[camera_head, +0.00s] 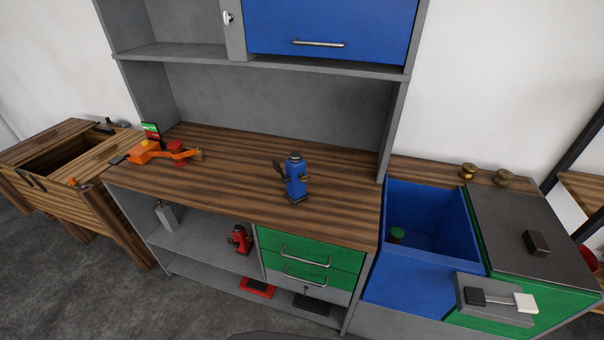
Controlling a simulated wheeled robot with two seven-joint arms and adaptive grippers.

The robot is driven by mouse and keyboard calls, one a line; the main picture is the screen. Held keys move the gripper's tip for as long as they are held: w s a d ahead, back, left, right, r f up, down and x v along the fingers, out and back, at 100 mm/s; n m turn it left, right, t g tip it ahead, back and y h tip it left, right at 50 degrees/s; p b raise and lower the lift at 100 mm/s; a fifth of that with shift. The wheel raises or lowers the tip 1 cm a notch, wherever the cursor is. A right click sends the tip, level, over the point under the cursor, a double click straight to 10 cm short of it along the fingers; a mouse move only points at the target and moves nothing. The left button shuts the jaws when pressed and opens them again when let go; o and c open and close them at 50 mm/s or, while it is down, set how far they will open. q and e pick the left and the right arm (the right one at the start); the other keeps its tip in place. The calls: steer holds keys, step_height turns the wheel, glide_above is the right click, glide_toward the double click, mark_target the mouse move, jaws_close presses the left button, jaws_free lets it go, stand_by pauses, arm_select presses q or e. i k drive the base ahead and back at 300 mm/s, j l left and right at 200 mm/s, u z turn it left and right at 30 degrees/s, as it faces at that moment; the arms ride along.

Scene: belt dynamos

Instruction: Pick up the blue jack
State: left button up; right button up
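The blue jack (296,180) stands upright on the wooden worktop (230,190), right of its middle. It has a dark top and dark parts at its side and base. It stands apart from other objects. Neither of my grippers shows in the head view.
An orange tool with a red part (165,151) lies at the worktop's left end. A red jack (239,239) stands on the shelf below. Grey shelving with a blue door (330,25) rises behind. A blue bin (415,245) is at the right. The worktop around the blue jack is clear.

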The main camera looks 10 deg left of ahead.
mark_target(296, 194)
steer(key=i+j+z, duration=0.1)
steer(key=j, duration=0.2)
steer(key=i+j+z, duration=0.1)
steer(key=j, duration=0.2)
steer(key=i+j+z, duration=0.1)
steer(key=j, duration=0.25)
steer(key=k+j, duration=0.35)
steer(key=j, duration=0.15)
